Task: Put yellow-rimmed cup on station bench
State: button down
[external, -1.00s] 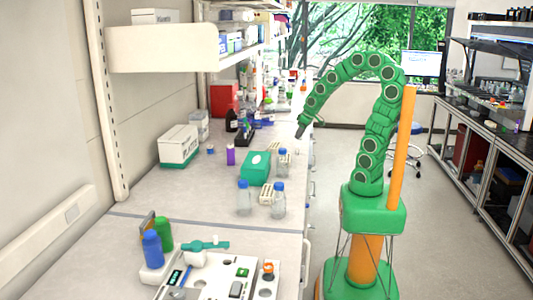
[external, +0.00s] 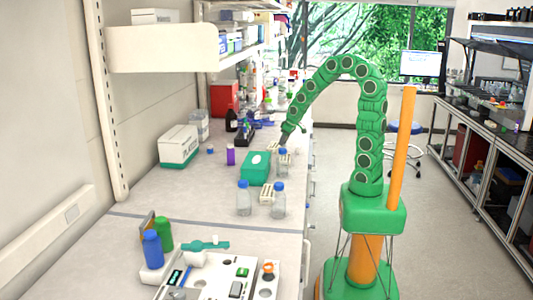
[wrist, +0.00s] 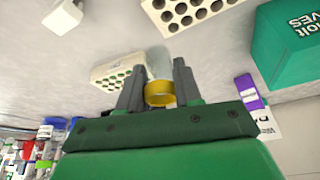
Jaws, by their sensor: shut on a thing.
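The yellow-rimmed cup (wrist: 160,93) is between my gripper's two dark fingers in the wrist view. Its rim faces the camera and its pale body (wrist: 160,64) reaches beyond the fingers. My gripper (wrist: 158,78) is shut on it. In the external view, my gripper (external: 283,141) is above the right edge of the long bench (external: 200,195), close to a white rack; the cup is too small to make out there. Which surface is the station bench I cannot tell.
A perforated white rack (wrist: 118,70) lies beside the gripper, another (wrist: 190,10) beyond it. A green box (external: 255,168), a purple-labelled item (external: 230,155) and capped bottles (external: 243,200) stand on the bench. Bare bench lies left of the green box.

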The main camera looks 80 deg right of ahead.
jog(key=shift+w+d+f, duration=0.3)
jog(key=shift+w+f, duration=0.3)
jog(key=shift+f, duration=0.25)
jog(key=shift+w+d+f, duration=0.3)
jog(key=shift+w+f, duration=0.3)
jog(key=shift+f, duration=0.2)
jog(key=shift+w+f, duration=0.1)
jog(key=shift+f, duration=1.5)
jog(key=shift+f, duration=0.1)
jog(key=c, duration=0.8)
grip_release()
